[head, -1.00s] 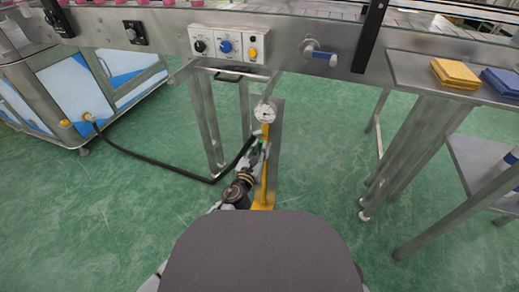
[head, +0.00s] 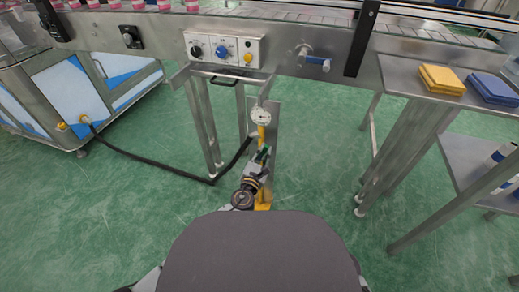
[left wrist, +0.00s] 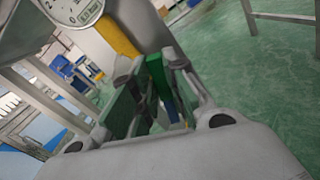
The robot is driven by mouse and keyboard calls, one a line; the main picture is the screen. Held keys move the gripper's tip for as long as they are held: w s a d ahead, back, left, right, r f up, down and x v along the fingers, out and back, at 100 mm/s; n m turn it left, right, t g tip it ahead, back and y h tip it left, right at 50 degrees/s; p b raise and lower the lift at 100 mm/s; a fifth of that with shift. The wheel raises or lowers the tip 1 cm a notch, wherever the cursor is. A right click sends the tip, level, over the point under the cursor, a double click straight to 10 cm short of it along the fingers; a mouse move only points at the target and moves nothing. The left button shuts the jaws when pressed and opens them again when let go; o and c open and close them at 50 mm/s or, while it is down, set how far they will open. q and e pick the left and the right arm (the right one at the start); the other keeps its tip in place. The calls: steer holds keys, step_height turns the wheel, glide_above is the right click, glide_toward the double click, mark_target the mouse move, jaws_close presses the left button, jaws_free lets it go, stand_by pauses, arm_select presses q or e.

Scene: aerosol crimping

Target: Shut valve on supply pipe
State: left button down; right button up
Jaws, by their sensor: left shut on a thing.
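The supply pipe (head: 261,135) is a yellow upright on a grey metal post, with a round white gauge (head: 261,117) on top. In the left wrist view the gauge (left wrist: 74,9) is at the top left and the yellow pipe (left wrist: 116,32) runs down beside it. My left gripper (head: 261,155) is at the pipe just below the gauge. In the left wrist view its green-padded fingers (left wrist: 143,103) are around something mostly hidden between them, which looks to be the valve handle. The valve body and the handle's angle cannot be made out. My right gripper is out of view.
A black hose (head: 155,168) runs from the pipe to a cabinet (head: 72,95) at the left. A conveyor with a control panel (head: 224,49) spans the back. A steel side table (head: 402,77) with yellow and blue cloths stands right. Green floor is open around.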

arm_select(q)
steer(key=m, duration=0.1)
steer(key=d+m+p, duration=0.1)
steer(key=d+f+m+p, duration=0.1)
steer(key=shift+s+d, duration=0.1)
steer(key=shift+s, duration=0.25)
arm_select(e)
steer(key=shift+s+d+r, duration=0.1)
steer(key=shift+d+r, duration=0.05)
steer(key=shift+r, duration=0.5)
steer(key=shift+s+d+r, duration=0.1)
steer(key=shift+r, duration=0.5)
arm_select(q)
steer(key=c, duration=1.5)
jaws_free()
steer(key=shift+o, duration=0.4)
steer(key=shift+f, duration=0.1)
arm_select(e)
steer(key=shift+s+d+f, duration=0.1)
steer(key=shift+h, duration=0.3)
